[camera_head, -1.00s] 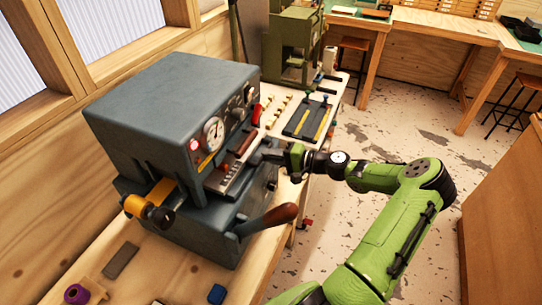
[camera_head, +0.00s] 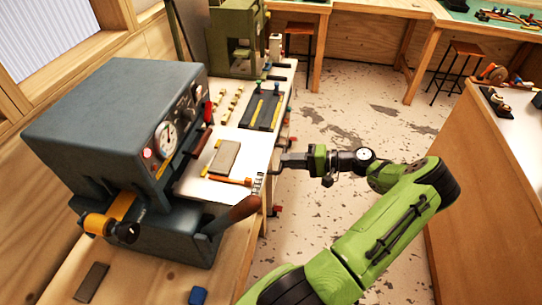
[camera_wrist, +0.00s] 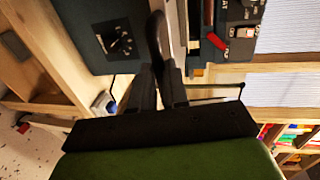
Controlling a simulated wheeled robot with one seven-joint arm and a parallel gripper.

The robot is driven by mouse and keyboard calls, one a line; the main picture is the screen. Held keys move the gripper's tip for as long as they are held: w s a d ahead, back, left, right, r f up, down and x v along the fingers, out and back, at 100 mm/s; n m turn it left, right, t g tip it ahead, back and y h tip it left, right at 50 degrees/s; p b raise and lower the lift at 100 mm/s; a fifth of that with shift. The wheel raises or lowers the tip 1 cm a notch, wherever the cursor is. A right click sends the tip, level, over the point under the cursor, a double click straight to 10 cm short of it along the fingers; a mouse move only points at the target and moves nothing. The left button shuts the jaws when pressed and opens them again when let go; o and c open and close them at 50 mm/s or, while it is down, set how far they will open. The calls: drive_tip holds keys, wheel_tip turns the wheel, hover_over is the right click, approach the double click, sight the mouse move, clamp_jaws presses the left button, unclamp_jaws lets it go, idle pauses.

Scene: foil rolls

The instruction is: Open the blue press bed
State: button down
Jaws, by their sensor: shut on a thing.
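The blue press (camera_head: 110,115) is a blue-grey box with a gauge on its front, standing on the bench at the left in the head view. In the wrist view my gripper (camera_wrist: 165,85) closes around a dark bar (camera_wrist: 157,38). The exact contact is hard to make out.
A wooden-handled lever (camera_head: 235,215) slants up close to the bed's near edge. Small brass pieces (camera_head: 230,105) and a dark tray (camera_head: 262,110) lie beyond the bed. A green press (camera_head: 237,40) stands farther back. The floor to the right is open.

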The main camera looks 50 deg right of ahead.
drive_tip(key=shift+f+v, duration=0.25)
drive_tip(key=shift+v, duration=1.1)
drive_tip(key=c, duration=1.1)
unclamp_jaws()
drive_tip(key=v, duration=1.6)
drive_tip(key=shift+w+d, duration=0.1)
